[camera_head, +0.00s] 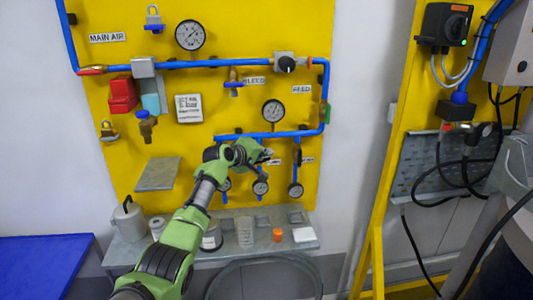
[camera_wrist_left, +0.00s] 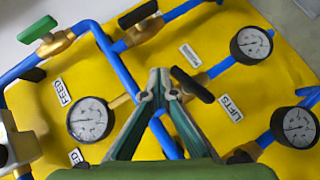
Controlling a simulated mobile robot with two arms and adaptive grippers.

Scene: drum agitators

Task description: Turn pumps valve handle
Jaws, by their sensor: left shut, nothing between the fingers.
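My left gripper (camera_head: 266,154) is in front of the lower pipes of the yellow panel. In the left wrist view its two green fingers (camera_wrist_left: 160,78) are shut tip to tip with nothing between them. A black valve handle (camera_wrist_left: 193,85) lies just right of the fingertips; I cannot tell whether they touch. Small labels beside the valves include LIFTS (camera_wrist_left: 231,108) and another label (camera_wrist_left: 190,55) too small to read, so I cannot tell which handle is the pumps one. My right gripper is not in view.
Several round gauges (camera_wrist_left: 89,119) and blue pipes (camera_wrist_left: 120,65) stand out from the panel around my fingers. A grey shelf (camera_head: 130,252) with jars and small items is below. A yellow post (camera_head: 377,250) stands at right, a blue table (camera_head: 45,265) at left.

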